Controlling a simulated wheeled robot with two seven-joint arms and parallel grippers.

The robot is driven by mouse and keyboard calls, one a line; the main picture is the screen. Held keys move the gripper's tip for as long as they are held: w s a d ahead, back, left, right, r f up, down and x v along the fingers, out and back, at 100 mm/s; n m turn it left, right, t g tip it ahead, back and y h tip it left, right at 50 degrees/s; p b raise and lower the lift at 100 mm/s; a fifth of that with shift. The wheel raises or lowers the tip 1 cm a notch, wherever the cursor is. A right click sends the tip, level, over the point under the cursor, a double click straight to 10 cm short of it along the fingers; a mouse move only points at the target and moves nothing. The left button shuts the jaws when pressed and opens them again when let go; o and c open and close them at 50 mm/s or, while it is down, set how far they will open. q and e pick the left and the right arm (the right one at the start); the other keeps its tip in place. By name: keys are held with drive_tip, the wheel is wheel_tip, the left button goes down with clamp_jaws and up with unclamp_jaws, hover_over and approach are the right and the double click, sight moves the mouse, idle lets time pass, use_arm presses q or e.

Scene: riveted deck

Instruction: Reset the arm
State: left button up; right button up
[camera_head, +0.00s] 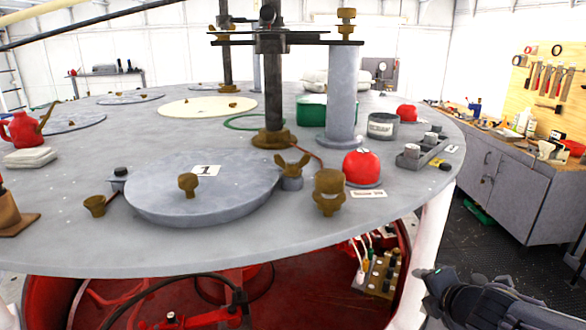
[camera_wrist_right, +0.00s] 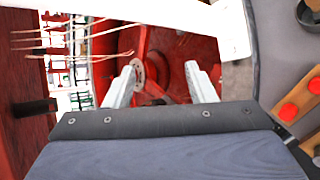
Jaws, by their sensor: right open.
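My right gripper (camera_head: 432,280) is at the lower right in the head view, beside the deck's edge and below its top, over the dark floor. In the right wrist view its two pale fingers (camera_wrist_right: 163,82) stand apart with nothing between them. Red machinery shows beyond the fingers. My left gripper is not in view.
The round grey riveted deck (camera_head: 330,225) fills the middle. It carries a lid marked 1 (camera_head: 225,200), a red dome (camera_head: 362,167), a grey post (camera_head: 343,100) and a red can (camera_head: 24,130). A workbench (camera_head: 515,190) stands at right, with open floor (camera_head: 490,245) before it.

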drive_tip(key=s+d+m+g+h, duration=0.1)
drive_tip(key=s+d+m+g, duration=0.1)
drive_tip(key=s+m, duration=0.9)
drive_tip(key=s+a+f+m+g+y, duration=0.1)
drive_tip(key=s+a+f+m+y, duration=0.1)
drive_tip(key=s+a+m, duration=0.3)
drive_tip(key=s+a+f+m+g+y+b, duration=0.1)
drive_tip(key=s+a+m, duration=0.3)
drive_tip(key=s+m, duration=0.5)
drive_tip(key=shift+s+a+f+g+y, duration=0.15)
drive_tip(key=shift+a+f+g+y, duration=0.35)
drive_tip(key=shift+g, duration=0.3)
drive_tip(key=shift+d, duration=0.1)
